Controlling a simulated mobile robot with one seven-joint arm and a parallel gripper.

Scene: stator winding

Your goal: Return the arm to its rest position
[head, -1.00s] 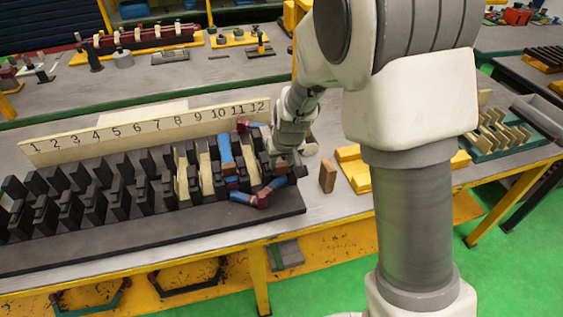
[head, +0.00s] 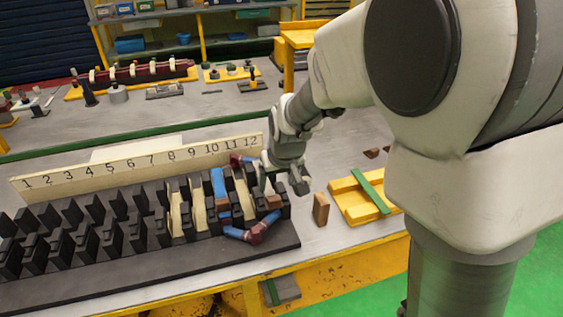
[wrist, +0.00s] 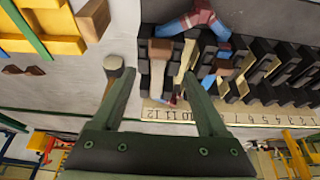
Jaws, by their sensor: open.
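My gripper (head: 284,186) is open and empty at the right end of the black slotted stator rack (head: 110,265), near slot 12. It looks close to the rack, but the exact gap cannot be told. A blue and maroon coil (head: 219,188) sits in the slots around 10 to 12, with its bent end at the front. In the wrist view my gripper (wrist: 160,75) has its fingers spread, with the coil (wrist: 190,22) beyond them. A brown-topped piece (wrist: 160,50) sits in a slot between the fingers in the picture. My arm covers much of the head view's right side.
A wooden block (head: 320,208) stands on the table just right of the rack. A yellow tray (head: 350,198) with a green bar (head: 370,190) lies farther right. The numbered board (head: 130,165) runs behind the rack.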

